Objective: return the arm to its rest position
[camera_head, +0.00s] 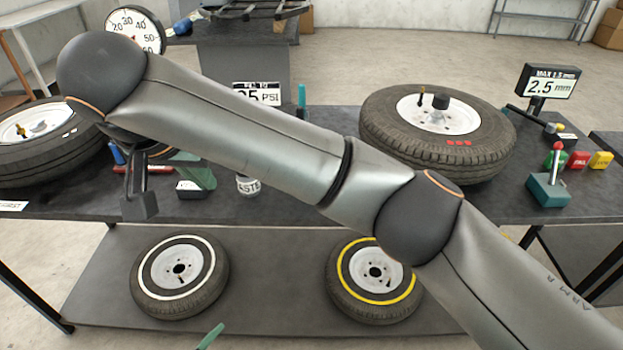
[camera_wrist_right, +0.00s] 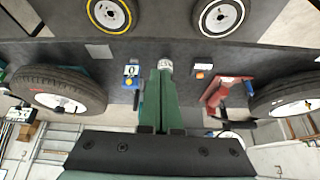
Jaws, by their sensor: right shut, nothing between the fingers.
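My right arm (camera_head: 250,130) crosses the head view from the lower right to the upper left, in front of the table. Its right gripper (camera_head: 207,180) hangs over the left part of the table, with green fingers near the white cup (camera_head: 248,185). In the right wrist view the green fingers of the right gripper (camera_wrist_right: 160,128) lie together with nothing between them. The cup (camera_wrist_right: 166,67) shows just beyond their tips. A green tip at the bottom edge of the head view looks like my left gripper (camera_head: 210,337); its jaws are hidden.
A tyre (camera_head: 400,130) lies on the table at the right and another (camera_head: 60,160) at the left. A gauge display (camera_head: 550,85) and a red-knobbed lever box (camera_head: 548,190) stand at the right. Two smaller wheels (camera_head: 180,245) (camera_head: 374,275) lie on the lower shelf.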

